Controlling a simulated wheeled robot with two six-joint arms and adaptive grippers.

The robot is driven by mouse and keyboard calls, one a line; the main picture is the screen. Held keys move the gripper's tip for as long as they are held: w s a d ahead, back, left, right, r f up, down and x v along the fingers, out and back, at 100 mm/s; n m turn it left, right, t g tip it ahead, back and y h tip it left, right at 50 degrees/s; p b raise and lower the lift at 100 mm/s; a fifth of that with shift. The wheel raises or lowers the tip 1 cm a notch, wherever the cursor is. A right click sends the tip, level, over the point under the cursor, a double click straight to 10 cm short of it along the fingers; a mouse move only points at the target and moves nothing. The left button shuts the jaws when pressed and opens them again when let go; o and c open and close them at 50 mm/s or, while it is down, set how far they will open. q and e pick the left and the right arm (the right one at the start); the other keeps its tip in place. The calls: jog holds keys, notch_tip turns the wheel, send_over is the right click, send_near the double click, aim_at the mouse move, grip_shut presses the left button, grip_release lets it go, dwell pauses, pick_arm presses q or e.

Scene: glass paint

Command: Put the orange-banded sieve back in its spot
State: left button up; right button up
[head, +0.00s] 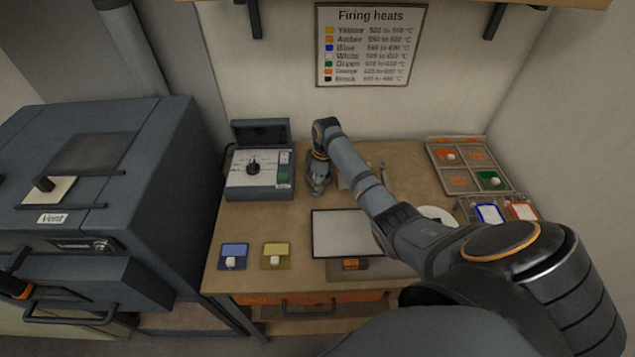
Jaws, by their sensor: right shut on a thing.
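My right gripper (318,187) is at the end of the arm that reaches across the bench from the right. It is low over the back of the bench, just right of the grey control box. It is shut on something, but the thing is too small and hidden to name. A white piece with an orange edge (523,211) sits at the right end of the bench, beside a white piece with a blue edge (488,213). I cannot tell for sure whether it is the orange-banded sieve. My left gripper is not in view.
A control box (258,178) stands at the back left. A divided tray (468,168) with orange and green squares lies back right. Blue (233,256) and yellow (275,255) pads lie front left of a pale panel (343,234). A kiln (100,180) stands left.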

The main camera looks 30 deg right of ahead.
jog(key=shift+f, duration=0.3)
dwell(0.7)
jog(key=o, duration=1.2)
jog(key=shift+o, duration=0.2)
notch_tip(320, 180, up, 12)
jog(key=d, duration=0.1)
jog(key=shift+s, duration=0.35)
